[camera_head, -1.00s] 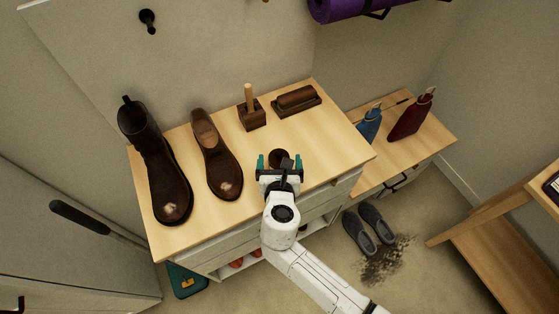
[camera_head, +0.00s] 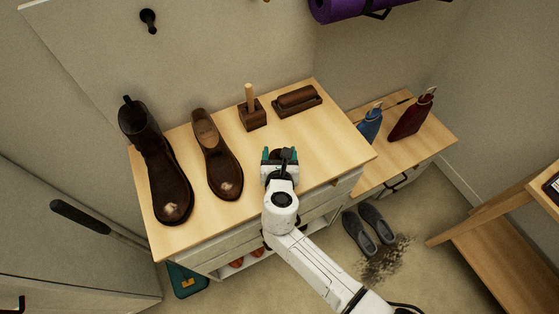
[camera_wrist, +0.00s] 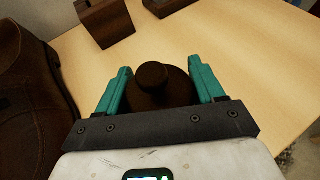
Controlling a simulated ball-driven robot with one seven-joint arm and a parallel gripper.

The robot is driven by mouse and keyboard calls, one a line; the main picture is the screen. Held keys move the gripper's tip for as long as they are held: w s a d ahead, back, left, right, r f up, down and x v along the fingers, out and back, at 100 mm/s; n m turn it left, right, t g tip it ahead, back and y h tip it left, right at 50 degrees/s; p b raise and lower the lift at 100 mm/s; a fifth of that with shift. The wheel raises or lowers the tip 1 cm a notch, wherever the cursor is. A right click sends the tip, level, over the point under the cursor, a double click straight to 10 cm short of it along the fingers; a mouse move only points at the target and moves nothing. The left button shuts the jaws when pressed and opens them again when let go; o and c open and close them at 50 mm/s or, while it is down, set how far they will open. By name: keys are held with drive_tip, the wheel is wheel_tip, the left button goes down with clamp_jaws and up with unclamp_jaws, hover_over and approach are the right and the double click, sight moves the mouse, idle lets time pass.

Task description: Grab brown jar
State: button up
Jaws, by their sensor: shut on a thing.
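The brown jar (camera_wrist: 160,86) is dark and round with a knob on top, and it stands near the front edge of the wooden cabinet top. In the wrist view it sits between the two teal fingers of my gripper (camera_wrist: 165,88), which are shut on its sides. In the head view my gripper (camera_head: 280,155) covers most of the jar, and only a dark bit shows between the fingers.
A brown shoe (camera_head: 217,158) and a tall brown boot (camera_head: 155,165) stand left of my gripper. Blue (camera_head: 370,125) and red (camera_head: 411,118) bottles stand on a lower cabinet at right.

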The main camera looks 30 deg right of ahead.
drive_tip(key=c, duration=0.6)
drive_tip(key=shift+r, duration=0.1)
